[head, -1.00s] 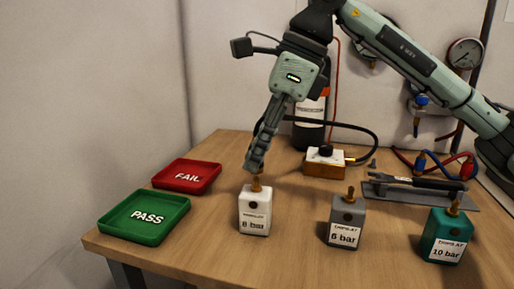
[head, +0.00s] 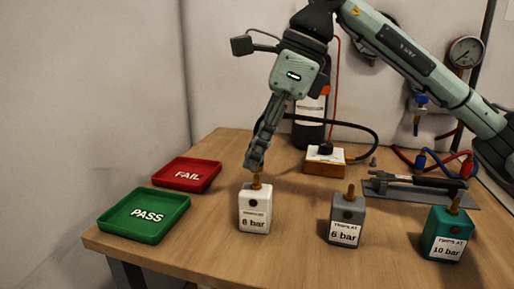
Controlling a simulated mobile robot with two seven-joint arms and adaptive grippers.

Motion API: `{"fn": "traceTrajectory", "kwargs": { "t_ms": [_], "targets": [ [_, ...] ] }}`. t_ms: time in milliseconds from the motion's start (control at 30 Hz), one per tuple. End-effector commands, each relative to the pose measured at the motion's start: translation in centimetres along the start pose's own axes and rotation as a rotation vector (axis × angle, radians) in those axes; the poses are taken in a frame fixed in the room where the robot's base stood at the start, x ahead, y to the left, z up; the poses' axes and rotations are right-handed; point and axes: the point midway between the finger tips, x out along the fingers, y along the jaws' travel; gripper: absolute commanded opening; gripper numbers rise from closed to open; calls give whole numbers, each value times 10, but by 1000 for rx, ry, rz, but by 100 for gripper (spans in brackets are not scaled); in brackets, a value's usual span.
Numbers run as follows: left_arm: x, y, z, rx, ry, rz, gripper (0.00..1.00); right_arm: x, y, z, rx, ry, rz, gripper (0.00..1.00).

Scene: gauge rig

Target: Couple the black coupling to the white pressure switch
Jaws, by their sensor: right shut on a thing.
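The white pressure switch (head: 255,212), labelled 8 bar, stands upright on the wooden table with a brass fitting (head: 256,181) on top. My right gripper (head: 252,166) comes down from above, its fingers shut at the top of that fitting. The black coupling is hidden in or behind the fingers. A black hose (head: 345,127) runs from behind the gripper to the right. I cannot tell whether the coupling is seated on the fitting or just above it. My left gripper is not in view.
A grey 6 bar switch (head: 347,217) and a teal 10 bar switch (head: 448,234) stand to the right. A green PASS tray (head: 146,232) and red FAIL tray (head: 187,188) lie left. The front table middle is clear.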

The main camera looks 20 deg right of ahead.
Motion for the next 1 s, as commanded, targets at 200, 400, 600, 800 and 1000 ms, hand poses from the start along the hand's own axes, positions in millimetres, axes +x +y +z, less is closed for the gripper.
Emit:
{"fn": "traceTrajectory", "kwargs": {
  "t_ms": [200, 400, 600, 800, 1000],
  "targets": [
    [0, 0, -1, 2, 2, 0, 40, 0, 0, 0, 0, 0, 0, 0],
    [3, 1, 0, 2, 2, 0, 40, 4, 0, -2, 0, 0, 0, 0],
    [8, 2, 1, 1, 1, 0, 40, 10, 0, -4, 0, 0, 1, 0],
    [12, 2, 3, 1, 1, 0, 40, 16, 0, -6, 0, 0, 1, 0],
    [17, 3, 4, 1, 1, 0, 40, 21, 0, -9, 0, 0, 0, 0]
  ]
}}
